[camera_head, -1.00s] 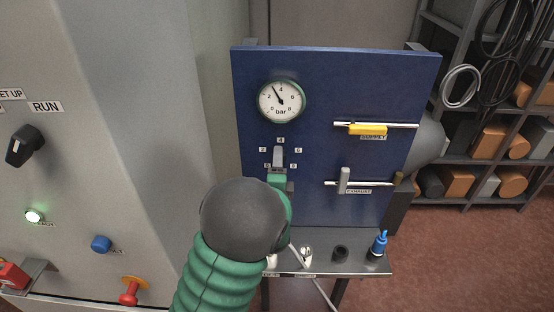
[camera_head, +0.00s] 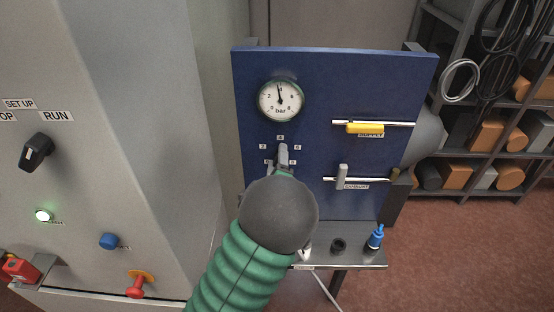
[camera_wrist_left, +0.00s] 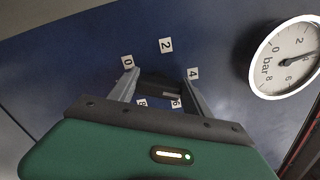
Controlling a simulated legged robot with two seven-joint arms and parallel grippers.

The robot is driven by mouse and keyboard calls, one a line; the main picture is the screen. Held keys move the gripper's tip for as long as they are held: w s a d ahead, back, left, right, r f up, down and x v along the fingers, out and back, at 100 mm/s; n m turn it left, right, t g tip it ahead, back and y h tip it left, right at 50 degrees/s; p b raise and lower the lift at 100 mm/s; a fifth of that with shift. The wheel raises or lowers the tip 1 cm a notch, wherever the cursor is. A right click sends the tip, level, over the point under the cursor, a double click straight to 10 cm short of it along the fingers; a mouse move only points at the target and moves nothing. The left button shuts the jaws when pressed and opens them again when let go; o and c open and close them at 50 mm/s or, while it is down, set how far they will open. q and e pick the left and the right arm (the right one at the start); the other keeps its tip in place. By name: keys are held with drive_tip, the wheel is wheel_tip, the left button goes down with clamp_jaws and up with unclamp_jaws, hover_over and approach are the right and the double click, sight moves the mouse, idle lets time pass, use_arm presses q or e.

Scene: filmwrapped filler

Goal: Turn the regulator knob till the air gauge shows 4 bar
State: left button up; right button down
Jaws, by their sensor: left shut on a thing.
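The round white air gauge (camera_head: 281,100) is at the top left of the blue panel. Its needle points almost straight up, at or very near the 4; the wrist view also shows the gauge (camera_wrist_left: 286,60) with the needle by the 4. The regulator knob (camera_wrist_left: 160,86) sits below it, ringed by number labels, and is dark in the wrist view. My left gripper (camera_head: 283,155) is shut on the knob, one finger on each side. My wrist hides the lower part of the knob area in the head view. My right gripper is not in view.
A yellow-handled slide (camera_head: 365,128) and a grey-handled slide (camera_head: 342,176) are on the panel's right. A small shelf (camera_head: 358,257) below bears a blue-topped item (camera_head: 376,238). A grey cabinet with a black selector (camera_head: 36,151) stands at left, shelving at right.

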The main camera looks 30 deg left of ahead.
use_arm(q)
drive_tip(key=shift+d+f, duration=0.15)
drive_tip(key=shift+f, duration=0.05)
drive_tip(key=o, duration=1.1)
drive_tip(key=shift+o, duration=1.3)
drive_tip(key=shift+w, duration=0.15)
drive_tip(key=p+v, duration=1.1)
drive_tip(key=v, duration=0.6)
drive_tip(key=shift+w+f, duration=0.1)
drive_tip(key=shift+w, duration=0.15)
